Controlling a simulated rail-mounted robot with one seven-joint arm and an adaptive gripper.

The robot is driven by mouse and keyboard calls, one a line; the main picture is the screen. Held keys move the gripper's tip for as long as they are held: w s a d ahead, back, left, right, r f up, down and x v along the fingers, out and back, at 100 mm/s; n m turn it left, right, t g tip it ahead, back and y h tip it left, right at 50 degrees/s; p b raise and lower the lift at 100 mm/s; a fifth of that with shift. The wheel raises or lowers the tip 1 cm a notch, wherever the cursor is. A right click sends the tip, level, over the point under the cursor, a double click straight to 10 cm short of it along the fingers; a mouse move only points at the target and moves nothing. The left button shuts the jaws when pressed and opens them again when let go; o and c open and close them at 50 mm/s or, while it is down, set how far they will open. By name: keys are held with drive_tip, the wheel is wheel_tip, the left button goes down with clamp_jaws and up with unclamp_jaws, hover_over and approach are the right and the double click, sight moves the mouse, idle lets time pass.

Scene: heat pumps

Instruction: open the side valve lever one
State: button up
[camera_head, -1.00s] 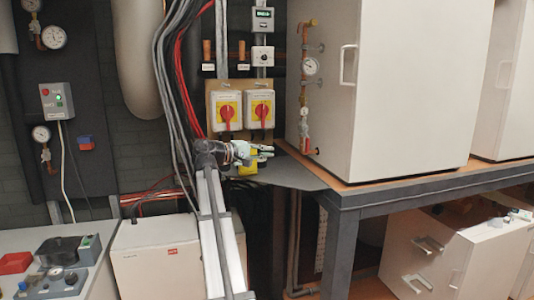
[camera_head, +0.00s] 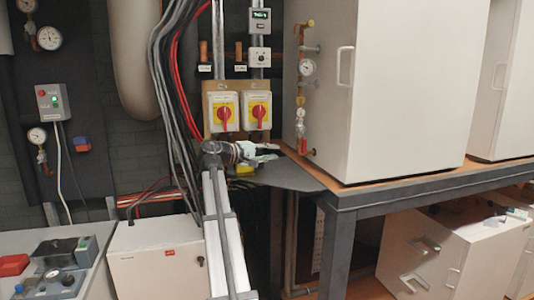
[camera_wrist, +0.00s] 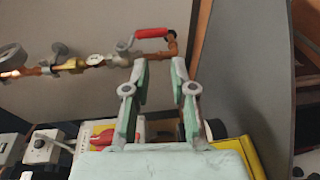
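The side valve lever, a red handle (camera_wrist: 151,33), shows in the wrist view at the end of a copper and brass pipe assembly (camera_wrist: 75,65) on the pale cabinet side. In the head view, the pipe assembly (camera_head: 301,100) runs down the cabinet's left side; the lever is small near its lower end. My gripper (camera_wrist: 160,72) is open and empty in the wrist view, its two fingers apart, pointing toward the lever with a visible gap. In the head view my gripper (camera_head: 268,150) is left of the pipe's lower end, above the dark platform.
Two yellow switch boxes with red knobs (camera_head: 226,114) (camera_head: 257,113) are on the wall behind my gripper. A large pale cabinet (camera_head: 410,80) stands on an orange-topped bench with a dark frame (camera_head: 400,190). A dark plate (camera_head: 285,175) lies beneath my gripper.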

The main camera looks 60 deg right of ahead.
drive_tip(key=s+a+p, duration=0.7)
drive_tip(key=s+a, duration=0.8)
drive_tip(key=s, duration=0.3)
drive_tip(key=shift+s+a, duration=0.15)
drive_tip(key=shift+a, duration=0.25)
idle(0.4)
